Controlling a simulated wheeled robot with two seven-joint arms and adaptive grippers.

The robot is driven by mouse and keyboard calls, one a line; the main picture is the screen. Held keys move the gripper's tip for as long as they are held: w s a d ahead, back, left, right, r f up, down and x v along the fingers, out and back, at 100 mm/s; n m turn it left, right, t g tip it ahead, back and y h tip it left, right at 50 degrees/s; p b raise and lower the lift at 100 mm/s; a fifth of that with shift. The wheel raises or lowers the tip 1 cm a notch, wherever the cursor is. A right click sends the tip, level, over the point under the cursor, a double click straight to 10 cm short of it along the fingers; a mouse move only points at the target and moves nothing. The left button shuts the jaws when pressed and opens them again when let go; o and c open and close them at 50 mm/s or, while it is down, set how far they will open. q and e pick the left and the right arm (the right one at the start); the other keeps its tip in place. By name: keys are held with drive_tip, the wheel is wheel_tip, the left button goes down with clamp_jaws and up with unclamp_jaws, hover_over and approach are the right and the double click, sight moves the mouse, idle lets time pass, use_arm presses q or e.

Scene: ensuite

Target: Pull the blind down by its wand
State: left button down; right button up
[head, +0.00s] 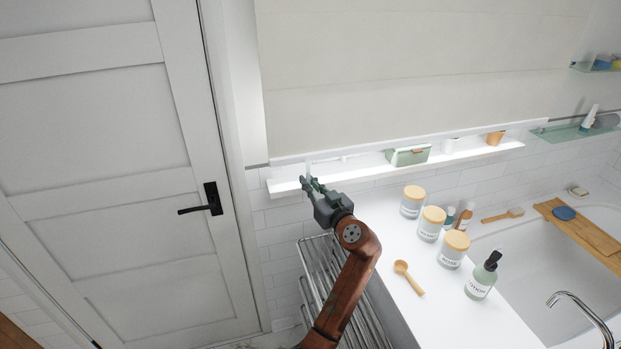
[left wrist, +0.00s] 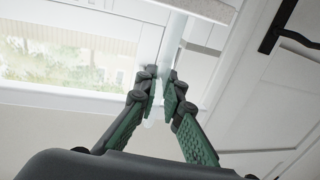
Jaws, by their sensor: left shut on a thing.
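The cream blind (head: 410,70) hangs over the window in the head view, with its lower edge a little above the white sill. Its pale wand (head: 308,168) shows faintly at the blind's lower left corner. My right gripper is not in view.
The white sill (head: 355,171) holds a green box (head: 408,155) and small pots. A white door (head: 110,160) with a black handle (head: 205,200) stands left. A towel rack (head: 325,265) is below. Jars (head: 432,222) and a soap bottle (head: 482,277) stand on the counter by the bath.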

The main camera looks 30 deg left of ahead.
use_arm(q)
drive_tip(key=shift+f, duration=0.2)
drive_tip(key=c, duration=2)
unclamp_jaws()
drive_tip(key=shift+c, duration=0.2)
drive_tip(key=v, duration=1.2)
